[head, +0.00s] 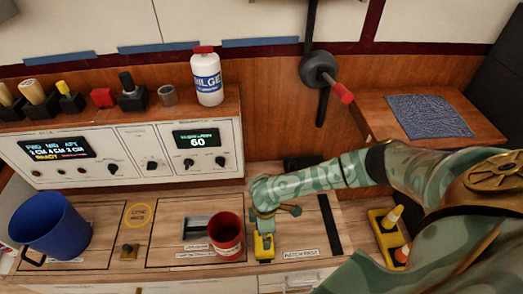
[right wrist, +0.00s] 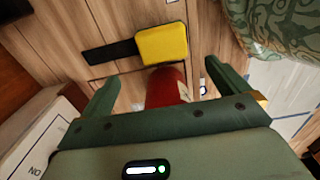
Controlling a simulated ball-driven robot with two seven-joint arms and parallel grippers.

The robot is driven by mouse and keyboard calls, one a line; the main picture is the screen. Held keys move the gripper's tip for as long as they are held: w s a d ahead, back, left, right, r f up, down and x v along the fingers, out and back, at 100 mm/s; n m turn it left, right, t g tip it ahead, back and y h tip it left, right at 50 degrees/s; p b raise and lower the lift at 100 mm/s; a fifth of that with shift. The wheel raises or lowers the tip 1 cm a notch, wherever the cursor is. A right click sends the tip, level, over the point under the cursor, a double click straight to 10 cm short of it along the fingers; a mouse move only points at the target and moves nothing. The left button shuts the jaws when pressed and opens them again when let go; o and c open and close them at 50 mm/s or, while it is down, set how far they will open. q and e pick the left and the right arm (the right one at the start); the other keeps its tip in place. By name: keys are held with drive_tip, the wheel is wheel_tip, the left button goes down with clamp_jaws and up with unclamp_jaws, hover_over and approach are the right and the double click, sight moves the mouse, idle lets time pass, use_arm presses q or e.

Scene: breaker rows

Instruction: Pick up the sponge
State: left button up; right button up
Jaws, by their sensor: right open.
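The yellow sponge (right wrist: 162,44) lies on the wooden counter in the right wrist view, beyond my open fingers. In the head view, a yellow block (head: 263,246) that looks like the sponge shows directly below my right gripper (head: 275,212), which partly covers it. In the right wrist view my right gripper (right wrist: 162,82) is open with its fingers wide apart. Part of a red mug (right wrist: 166,86) shows between them. I cannot tell whether the fingers touch anything. My left gripper is not in view.
The red mug (head: 226,236) stands just left of the sponge. A blue bucket (head: 52,227) is at the far left. Behind is a white control panel (head: 120,155) with a white bottle (head: 207,77) above it. A yellow holder (head: 387,238) stands at the right.

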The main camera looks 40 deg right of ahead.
wheel_tip(320, 180, down, 8)
drive_tip(key=b, duration=0.3)
drive_tip(key=shift+r, duration=0.1)
drive_tip(key=f+b, duration=0.4)
drive_tip(key=f, duration=0.1)
drive_tip(key=shift+s+a+f, duration=0.15)
drive_tip(key=shift+a+f, duration=0.05)
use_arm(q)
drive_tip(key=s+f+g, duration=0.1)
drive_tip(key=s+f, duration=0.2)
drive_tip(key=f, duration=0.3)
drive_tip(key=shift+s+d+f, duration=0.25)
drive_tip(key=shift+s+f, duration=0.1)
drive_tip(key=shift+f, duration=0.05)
use_arm(e)
drive_tip(key=shift+r, duration=0.2)
drive_tip(key=c, duration=0.9)
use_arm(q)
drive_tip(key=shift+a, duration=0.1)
use_arm(e)
drive_tip(key=shift+o, duration=0.2)
drive_tip(key=shift+r, duration=0.15)
